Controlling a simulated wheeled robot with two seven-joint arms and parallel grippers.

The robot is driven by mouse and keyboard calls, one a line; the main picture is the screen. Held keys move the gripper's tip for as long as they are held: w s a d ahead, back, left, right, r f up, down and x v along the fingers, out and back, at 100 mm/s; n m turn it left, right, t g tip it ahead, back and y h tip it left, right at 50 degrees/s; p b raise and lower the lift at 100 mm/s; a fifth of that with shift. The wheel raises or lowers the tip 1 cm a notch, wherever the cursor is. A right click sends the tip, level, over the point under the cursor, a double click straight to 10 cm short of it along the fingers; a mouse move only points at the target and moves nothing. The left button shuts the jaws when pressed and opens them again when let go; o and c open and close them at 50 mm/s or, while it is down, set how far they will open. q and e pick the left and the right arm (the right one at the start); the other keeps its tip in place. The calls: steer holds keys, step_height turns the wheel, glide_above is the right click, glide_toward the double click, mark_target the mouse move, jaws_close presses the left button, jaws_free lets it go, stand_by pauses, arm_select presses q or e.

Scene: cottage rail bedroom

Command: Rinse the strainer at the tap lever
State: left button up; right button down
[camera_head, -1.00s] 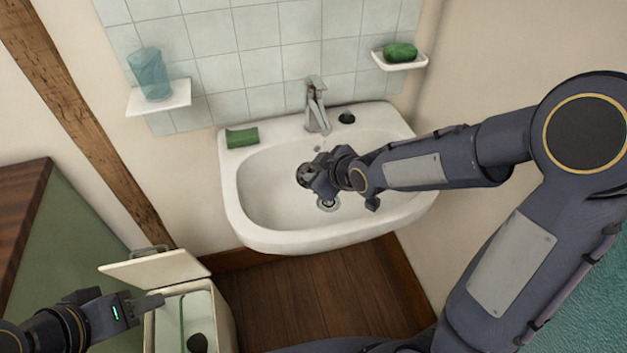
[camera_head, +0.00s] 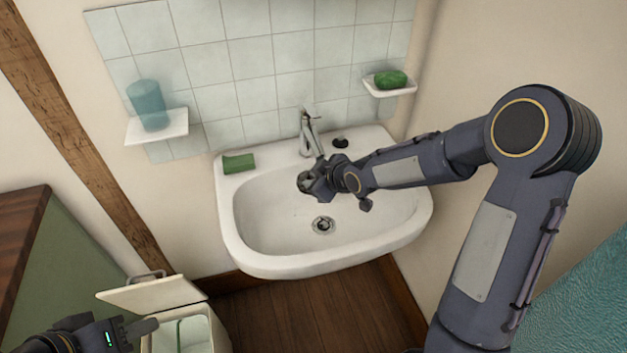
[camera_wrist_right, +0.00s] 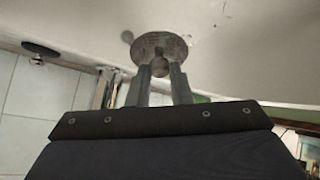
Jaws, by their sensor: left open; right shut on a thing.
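My right gripper (camera_head: 312,182) is shut on the strainer (camera_head: 304,182), a small round metal disc. It holds the strainer above the basin, in front of and below the tap. In the right wrist view the strainer (camera_wrist_right: 160,48) sits at the fingertips of the right gripper (camera_wrist_right: 160,75). The chrome tap (camera_head: 310,138) stands on the sink's back rim, with its lever (camera_head: 308,110) on top. No water stream is visible. The drain (camera_head: 323,225) lies in the basin floor, below the strainer. My left gripper (camera_head: 143,330) is open and empty at the lower left.
The white sink (camera_head: 228,215) has a green sponge (camera_head: 239,163) and a dark round piece (camera_head: 340,142) on its rim. Wall shelves hold a blue cup (camera_head: 148,104) and green soap (camera_head: 391,79). A bin (camera_head: 222,335) with raised lid (camera_head: 150,292) stands near my left gripper.

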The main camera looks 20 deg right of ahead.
steer(key=shift+d, duration=0.1)
stand_by(0.5)
steer(key=shift+s+d+p, duration=0.25)
steer(key=shift+d+p, duration=0.05)
steer(key=shift+d, duration=0.15)
steer(key=shift+a, duration=0.1)
steer(key=shift+w+a+b, duration=0.2)
steer(key=shift+a+b, duration=0.15)
steer(key=shift+b, duration=0.3)
steer(key=shift+a, duration=0.15)
steer(key=shift+d, duration=0.2)
steer(key=shift+s+d, duration=0.2)
steer(key=shift+d, duration=0.2)
